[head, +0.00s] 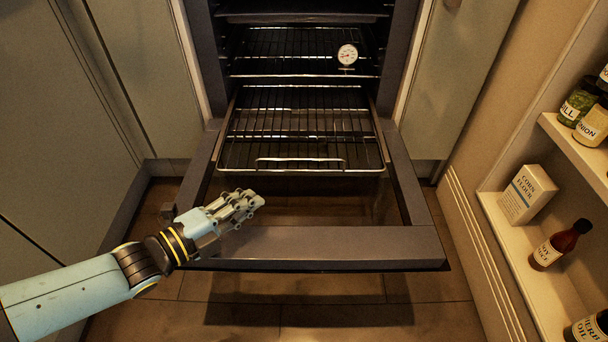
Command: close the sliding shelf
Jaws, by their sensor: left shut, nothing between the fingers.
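The sliding shelf (300,127) is a wire oven rack with a raised bar along its front. It is pulled part way out of the oven (303,15), over the lowered oven door (320,245). My left gripper (252,203) is shut and empty. It is above the left part of the open door, in front of and below the rack's front left corner, apart from it. My right gripper is not in view.
A second rack (285,45) with a round dial thermometer (347,55) is higher in the oven. Cabinets flank the oven.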

